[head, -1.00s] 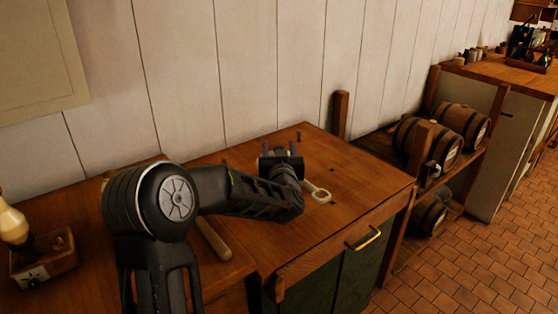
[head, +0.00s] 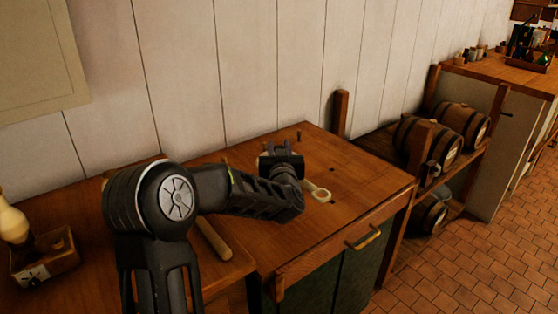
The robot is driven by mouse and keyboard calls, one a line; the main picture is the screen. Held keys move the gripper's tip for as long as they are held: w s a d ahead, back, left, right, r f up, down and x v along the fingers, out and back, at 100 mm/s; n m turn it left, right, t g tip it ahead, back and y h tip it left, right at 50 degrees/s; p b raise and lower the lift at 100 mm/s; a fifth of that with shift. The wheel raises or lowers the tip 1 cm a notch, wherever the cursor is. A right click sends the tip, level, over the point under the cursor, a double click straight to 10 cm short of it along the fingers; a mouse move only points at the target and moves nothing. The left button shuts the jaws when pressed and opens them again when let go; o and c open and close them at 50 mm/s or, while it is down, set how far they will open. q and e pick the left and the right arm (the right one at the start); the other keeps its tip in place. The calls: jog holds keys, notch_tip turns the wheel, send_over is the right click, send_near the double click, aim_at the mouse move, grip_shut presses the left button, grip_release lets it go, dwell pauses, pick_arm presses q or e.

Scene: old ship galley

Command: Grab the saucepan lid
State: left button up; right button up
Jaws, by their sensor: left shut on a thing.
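My left gripper (head: 279,147) is low over the far part of the wooden worktop, pointing away toward the wall. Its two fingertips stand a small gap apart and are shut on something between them. The saucepan lid cannot be made out clearly, as my gripper and wrist cover that spot. My right gripper is not in view.
A pale ring-ended tool (head: 319,194) lies on the worktop (head: 365,186), just right of my wrist. A wooden rolling-pin-like rod (head: 215,240) lies nearer. A wooden grinder box (head: 45,258) stands at left. Barrels (head: 428,142) sit on a rack at right.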

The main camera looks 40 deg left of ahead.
aim_at(279, 147)
pick_arm(q)
grip_shut()
notch_tip(279, 147, up, 10)
jog(key=shift+r+p, duration=0.1)
jog(key=shift+p, duration=0.7)
dwell(0.4)
